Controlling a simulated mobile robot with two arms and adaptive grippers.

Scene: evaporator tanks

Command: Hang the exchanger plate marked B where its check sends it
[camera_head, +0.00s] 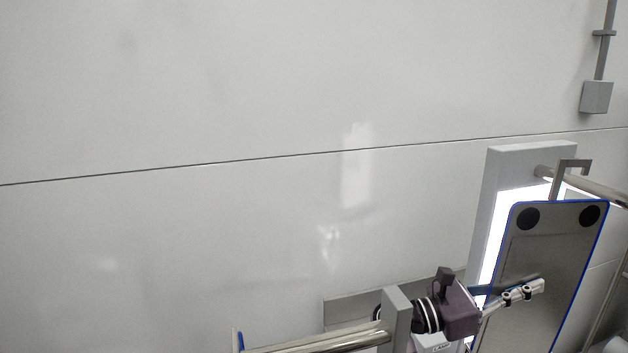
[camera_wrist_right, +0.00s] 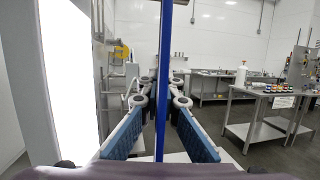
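A grey exchanger plate (camera_head: 530,255) with a blue rim and two black discs at its top hangs upright by a hook (camera_head: 557,180) from a steel rail at the right. No letter on it can be read. My right gripper (camera_head: 524,292) is at the plate's left edge, with a finger in front of its face. In the right wrist view, the plate (camera_wrist_right: 162,60) stands edge-on as a blue strip between the two fingers of the right gripper (camera_wrist_right: 162,102), with gaps on both sides. The fingers look open around it. My left gripper is out of view.
A lit white panel in a grey frame (camera_head: 530,158) stands behind the plate. Another steel rail (camera_head: 320,338) with a grey end plate (camera_head: 396,315) lies at the bottom, with a blue-edged sliver (camera_head: 240,341) beside it. A steel bench (camera_wrist_right: 262,92) stands farther off.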

